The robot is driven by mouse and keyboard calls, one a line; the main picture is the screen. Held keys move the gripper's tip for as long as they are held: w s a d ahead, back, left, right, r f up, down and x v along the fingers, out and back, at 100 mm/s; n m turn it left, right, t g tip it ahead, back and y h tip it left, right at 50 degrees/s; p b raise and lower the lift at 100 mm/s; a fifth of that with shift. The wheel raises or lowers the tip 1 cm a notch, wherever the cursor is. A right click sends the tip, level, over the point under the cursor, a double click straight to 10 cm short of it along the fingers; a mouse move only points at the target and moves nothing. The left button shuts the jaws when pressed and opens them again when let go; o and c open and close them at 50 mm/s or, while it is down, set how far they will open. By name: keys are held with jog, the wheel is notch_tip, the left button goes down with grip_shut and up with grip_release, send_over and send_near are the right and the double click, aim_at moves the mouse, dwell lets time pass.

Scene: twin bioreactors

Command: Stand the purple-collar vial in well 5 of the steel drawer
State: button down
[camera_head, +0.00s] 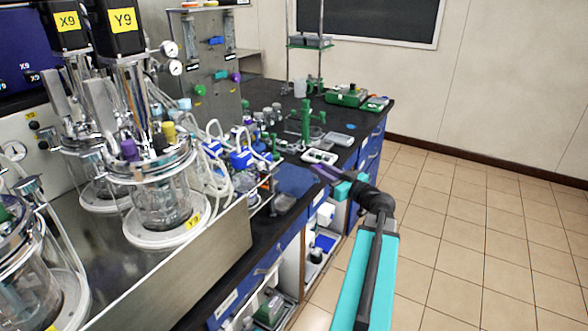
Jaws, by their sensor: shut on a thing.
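My teal and black arm reaches up from the bottom right to the front edge of the dark bench (233,280). My gripper (318,169), with purple parts at its end, is beside a white tray (319,157) on the bench. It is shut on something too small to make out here. I cannot pick out the purple-collar vial for sure. I cannot tell the steel drawer or its well 5 in this view. Blue-fronted drawers and cupboards (366,154) run under the bench.
Glass bioreactors with steel lids, one labelled Y9 (160,195), and looping tubes fill the left. A blue panel (293,179) lies near the bench edge. A green stand (305,122) and small bottles stand behind. A green box (347,97) is farther back. The tiled floor (470,220) at right is clear.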

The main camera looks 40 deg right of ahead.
jog(key=w+f+p, duration=0.1)
jog(key=w+p, duration=0.2)
jog(key=w, duration=0.9)
jog(key=shift+w, duration=0.15)
jog(key=shift+d+f, duration=0.1)
jog(key=shift+w+f+p, duration=0.35)
jog(key=shift+f+p, duration=0.2)
jog(key=shift+f, duration=0.3)
jog(key=shift+w+f+p, duration=0.3)
jog(key=shift+f+p, duration=0.25)
jog(key=shift+f, duration=0.4)
jog(key=shift+f+b, duration=0.15)
jog(key=shift+b, duration=0.2)
jog(key=c, duration=1.5)
grip_release()
jog(key=shift+c, duration=0.2)
jog(key=shift+r+p, duration=0.2)
jog(key=shift+p, duration=0.2)
